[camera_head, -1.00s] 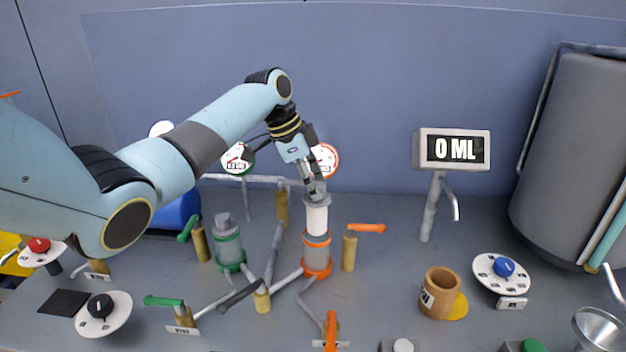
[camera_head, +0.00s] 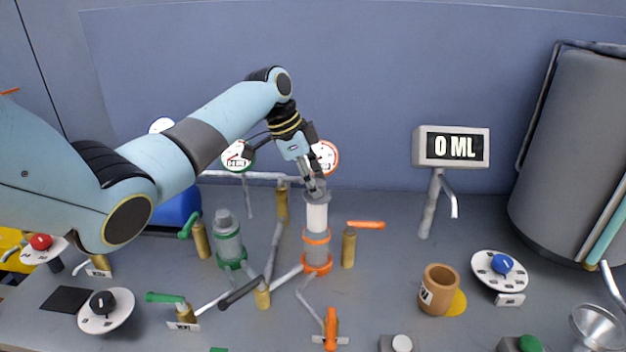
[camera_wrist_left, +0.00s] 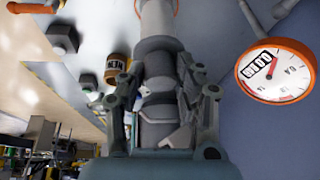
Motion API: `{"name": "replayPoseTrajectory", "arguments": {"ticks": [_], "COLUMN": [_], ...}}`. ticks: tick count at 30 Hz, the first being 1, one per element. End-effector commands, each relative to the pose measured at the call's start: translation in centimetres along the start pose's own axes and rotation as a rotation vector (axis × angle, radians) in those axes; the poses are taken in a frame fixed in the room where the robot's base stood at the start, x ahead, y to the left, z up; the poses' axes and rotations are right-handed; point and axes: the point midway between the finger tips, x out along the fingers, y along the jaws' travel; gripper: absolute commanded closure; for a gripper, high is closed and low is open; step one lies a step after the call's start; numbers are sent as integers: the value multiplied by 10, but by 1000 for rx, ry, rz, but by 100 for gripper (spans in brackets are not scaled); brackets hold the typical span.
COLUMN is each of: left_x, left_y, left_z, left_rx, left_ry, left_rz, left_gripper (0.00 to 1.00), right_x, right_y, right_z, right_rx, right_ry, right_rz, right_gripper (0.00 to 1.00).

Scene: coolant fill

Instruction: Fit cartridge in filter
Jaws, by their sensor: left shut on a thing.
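A white cartridge with a grey cap (camera_head: 316,214) stands upright at the mouth of the orange-banded filter housing (camera_head: 316,250). Its white part shows above the upper orange ring. I cannot tell how deep its lower end sits. My left gripper (camera_head: 316,191) is shut on the grey cap from above. In the left wrist view the fingers flank the grey cap (camera_wrist_left: 160,105), with the white body (camera_wrist_left: 157,18) beyond it. My right gripper is in neither view.
A green-banded filter (camera_head: 229,240) stands to the left. An orange-handled valve (camera_head: 349,245) is close on the right. A gauge with an orange rim (camera_head: 325,157) is behind my gripper. A brown cup (camera_head: 440,289) and a 0 ML display (camera_head: 451,147) are farther right.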

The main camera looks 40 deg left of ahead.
Motion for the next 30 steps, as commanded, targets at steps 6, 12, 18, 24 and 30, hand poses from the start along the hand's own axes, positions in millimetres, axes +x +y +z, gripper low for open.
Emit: {"name": "replayPoseTrajectory", "arguments": {"ticks": [6,12,18,24,30], "left_x": [0,-1,-1,0,0], "left_y": [0,0,0,0,0], "left_z": [0,-1,0,0,0], "left_rx": [0,0,0,0,1], "left_ry": [1,0,0,0,0], "left_rz": [0,0,0,0,0], "left_gripper": [100,100,100,100,100], "right_x": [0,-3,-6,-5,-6], "right_y": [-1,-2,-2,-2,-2], "right_z": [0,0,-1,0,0], "right_rx": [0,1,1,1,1], "right_ry": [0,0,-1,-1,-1], "right_rz": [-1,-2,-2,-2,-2], "right_gripper": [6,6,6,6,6]}}
